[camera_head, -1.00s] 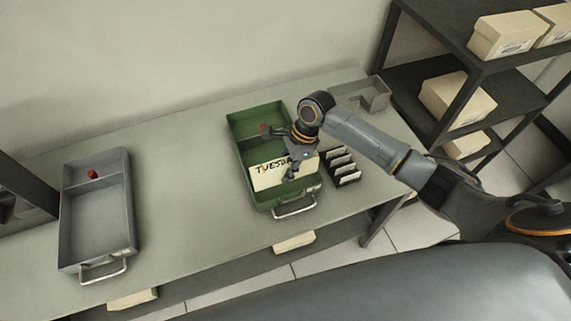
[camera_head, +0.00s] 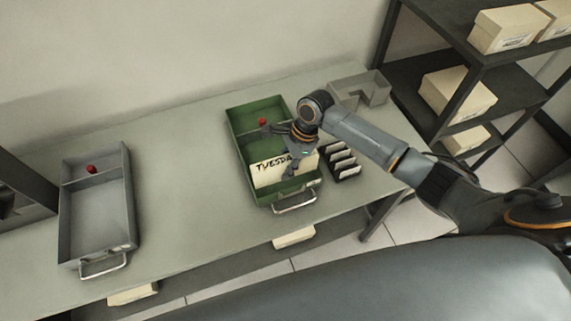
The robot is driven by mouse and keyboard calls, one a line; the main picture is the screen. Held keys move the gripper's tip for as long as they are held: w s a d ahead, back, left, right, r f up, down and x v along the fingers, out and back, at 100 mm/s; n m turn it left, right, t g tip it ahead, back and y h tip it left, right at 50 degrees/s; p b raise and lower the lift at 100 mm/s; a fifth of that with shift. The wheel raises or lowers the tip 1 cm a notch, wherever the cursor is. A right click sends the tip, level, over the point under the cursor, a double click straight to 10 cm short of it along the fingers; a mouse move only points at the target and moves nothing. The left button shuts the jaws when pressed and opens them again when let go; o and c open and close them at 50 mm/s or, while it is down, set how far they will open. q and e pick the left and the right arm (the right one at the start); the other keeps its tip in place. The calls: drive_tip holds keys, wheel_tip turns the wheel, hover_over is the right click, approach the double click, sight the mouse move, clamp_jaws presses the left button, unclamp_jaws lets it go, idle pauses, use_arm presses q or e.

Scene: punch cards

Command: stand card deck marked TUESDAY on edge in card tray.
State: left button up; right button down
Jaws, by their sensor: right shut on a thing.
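The card deck marked TUESDAY (camera_head: 268,176) is cream with black lettering. It is upright on its long edge, within the front compartment of the green card tray (camera_head: 243,170), with its lettered face toward me. My right gripper (camera_head: 281,151) is shut on the deck from above, near its right part. Whether the deck's lower edge touches the tray floor is hidden. The green tray has a metal handle at its front and a small red object (camera_head: 263,121) in its back compartment. My left gripper is not in view.
A grey tray (camera_head: 127,208) with a red object (camera_head: 91,169) stands at the left. A black rack (camera_head: 346,171) with several slots stands right of the green tray, and a grey open box (camera_head: 372,88) is behind it. Shelves with cartons (camera_head: 456,97) stand at right. The table between the trays is clear.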

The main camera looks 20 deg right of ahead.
drive_tip(key=shift+f+b, duration=0.45)
drive_tip(key=shift+f, duration=1.5)
drive_tip(key=c, duration=1)
unclamp_jaws()
drive_tip(key=shift+f, duration=0.1)
drive_tip(key=v, duration=1.2)
